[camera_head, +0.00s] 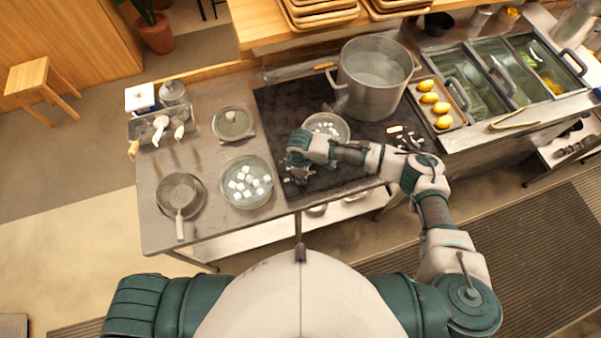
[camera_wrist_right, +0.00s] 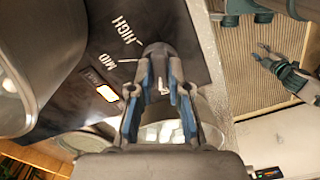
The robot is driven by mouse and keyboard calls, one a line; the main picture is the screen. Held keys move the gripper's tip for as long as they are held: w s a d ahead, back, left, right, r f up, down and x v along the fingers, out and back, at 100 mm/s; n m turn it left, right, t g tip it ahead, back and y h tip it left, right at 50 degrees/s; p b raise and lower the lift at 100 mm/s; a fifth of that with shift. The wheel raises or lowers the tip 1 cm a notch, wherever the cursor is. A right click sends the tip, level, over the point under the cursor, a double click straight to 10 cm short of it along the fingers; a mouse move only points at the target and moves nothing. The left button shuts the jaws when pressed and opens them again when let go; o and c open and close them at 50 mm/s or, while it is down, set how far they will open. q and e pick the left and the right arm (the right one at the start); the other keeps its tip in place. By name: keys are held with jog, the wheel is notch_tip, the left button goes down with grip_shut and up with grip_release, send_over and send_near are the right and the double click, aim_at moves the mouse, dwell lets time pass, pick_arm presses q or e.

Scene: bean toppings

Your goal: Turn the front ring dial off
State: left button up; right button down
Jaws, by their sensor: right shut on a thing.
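My right gripper (camera_head: 296,177) reaches over the near left part of the dark stove top (camera_head: 285,105). In the right wrist view its two fingers (camera_wrist_right: 160,88) are closed around a dark round dial (camera_wrist_right: 157,49), with a small white mark between them. The labels MID and HIGH are printed beside the dial. The hand hides most of the dial in the head view. My left gripper (camera_wrist_right: 262,54) shows small in the right wrist view, away from the stove, with its fingers apart. It is outside the head view.
A large steel pot (camera_head: 372,85) stands at the back of the stove. A bowl with white pieces (camera_head: 327,126) is just behind my right forearm. A glass bowl of white cubes (camera_head: 246,182) and a small pan (camera_head: 180,195) stand left. A light glows orange-white (camera_wrist_right: 107,93) on the stove top.

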jog(key=shift+r, duration=0.1)
dwell(0.3)
jog(key=shift+w, duration=0.1)
jog(key=c, duration=1.1)
grip_release()
notch_tip(320, 180, up, 12)
jog(key=shift+f, duration=0.1)
